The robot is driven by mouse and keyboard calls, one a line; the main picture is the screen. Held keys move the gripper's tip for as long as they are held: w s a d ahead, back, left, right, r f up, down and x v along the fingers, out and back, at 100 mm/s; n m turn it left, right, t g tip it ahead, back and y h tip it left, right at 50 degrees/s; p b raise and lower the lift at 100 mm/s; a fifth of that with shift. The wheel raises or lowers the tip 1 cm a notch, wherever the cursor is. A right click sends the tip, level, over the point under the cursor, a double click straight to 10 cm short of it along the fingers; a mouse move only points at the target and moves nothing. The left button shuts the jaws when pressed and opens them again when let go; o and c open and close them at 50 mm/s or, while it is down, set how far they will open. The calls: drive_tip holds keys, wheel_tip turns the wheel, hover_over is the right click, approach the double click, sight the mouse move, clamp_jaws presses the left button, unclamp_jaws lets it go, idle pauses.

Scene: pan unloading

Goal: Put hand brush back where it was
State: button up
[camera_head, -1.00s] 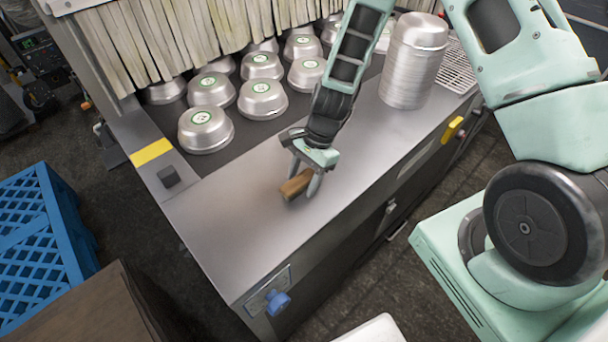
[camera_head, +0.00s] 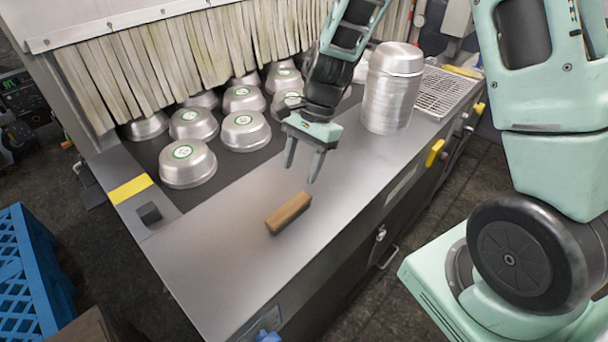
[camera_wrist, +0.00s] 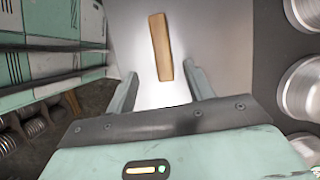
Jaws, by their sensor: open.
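The hand brush (camera_head: 289,213) is a brown wooden block lying on the bare metal top of the machine, near its front edge. My gripper (camera_head: 302,174) is open and empty above and behind the brush, apart from it. In the wrist view the brush (camera_wrist: 160,47) lies beyond the fingertips of my gripper (camera_wrist: 162,82), roughly in line with the gap between them. Its bristles cannot be made out.
Several upturned metal pans (camera_head: 187,163) sit on the dark belt behind, under a strip curtain (camera_head: 190,62). A stack of metal pans (camera_head: 388,100) stands right of my gripper. A black block (camera_head: 149,213) is at the left. The metal top around the brush is clear.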

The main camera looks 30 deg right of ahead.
drive_tip(key=s+a+r+n+h, duration=0.1)
drive_tip(key=s+a+r+n, duration=0.2)
drive_tip(key=s+n, duration=0.4)
drive_tip(key=s+a+r+n+t+h, duration=0.1)
drive_tip(key=s+a+r+n, duration=0.2)
drive_tip(key=s+n, duration=0.4)
drive_tip(key=s+a+r+n+h, duration=0.1)
drive_tip(key=s+a+r+n, duration=0.3)
drive_tip(key=s+n, duration=0.3)
drive_tip(key=shift+r+n+h, duration=0.3)
drive_tip(key=shift+r, duration=0.1)
drive_tip(key=shift+s+a, duration=0.1)
wheel_tip(320, 180, down, 4)
drive_tip(key=b, duration=0.4)
drive_tip(key=shift+f, duration=0.1)
